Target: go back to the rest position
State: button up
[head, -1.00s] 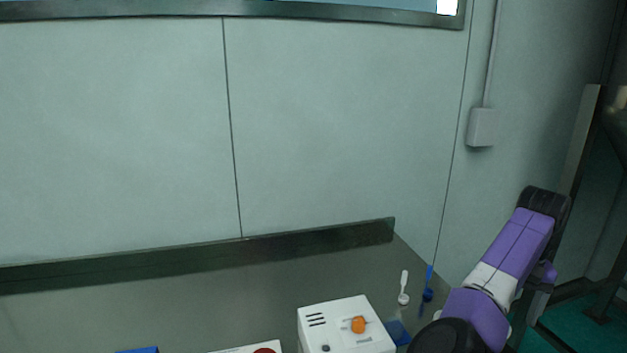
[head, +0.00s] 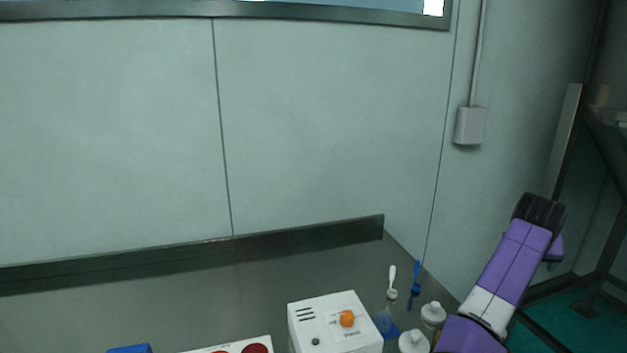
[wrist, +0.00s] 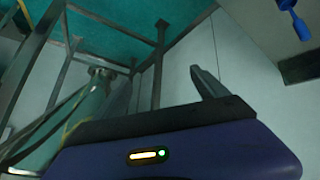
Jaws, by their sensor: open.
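My gripper (wrist: 155,88) shows in the wrist view as a purple body with a dark front edge. A grey finger stands up right of the middle, and the jaws are open with nothing seen between them. In the head view my purple and white arm is at the right, beside the worktop. I cannot make out the gripper there.
The worktop (head: 190,290) holds a white machine (head: 310,330) with an orange knob (head: 347,318). A blue item also shows in the wrist view (wrist: 297,22). Metal frames stand at right.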

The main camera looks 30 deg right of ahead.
jog(key=w+a+r+n+t+h, duration=0.3)
jog(key=a+r+n+t+h, duration=0.1)
jog(key=a+t+h, duration=0.35)
jog(key=s+a+f+n+t+y, duration=0.1)
jog(key=a+f+n+t+y, duration=0.25)
jog(key=a, duration=0.85)
jog(key=s+a+f+n+t+y, duration=0.1)
jog(key=a+f+n+t+y, duration=0.2)
jog(key=a, duration=0.8)
jog(key=s+a+f+t+y, duration=0.1)
jog(key=s+a+y, duration=0.2)
jog(key=s+a, duration=0.5)
jog(key=s+a+f+t+y, duration=0.1)
jog(key=s+a+y, duration=0.35)
jog(key=a, duration=0.55)
jog(key=s+a+f+g, duration=0.1)
jog(key=s+a+f, duration=0.1)
jog(key=s, duration=0.4)
jog(key=s+a+f+g+y, duration=0.1)
jog(key=s+a+f+g, duration=0.1)
jog(key=s+a, duration=0.3)
jog(key=shift+s+f+n, duration=0.25)
jog(key=shift+s+n, duration=0.1)
jog(key=shift+s, duration=0.55)
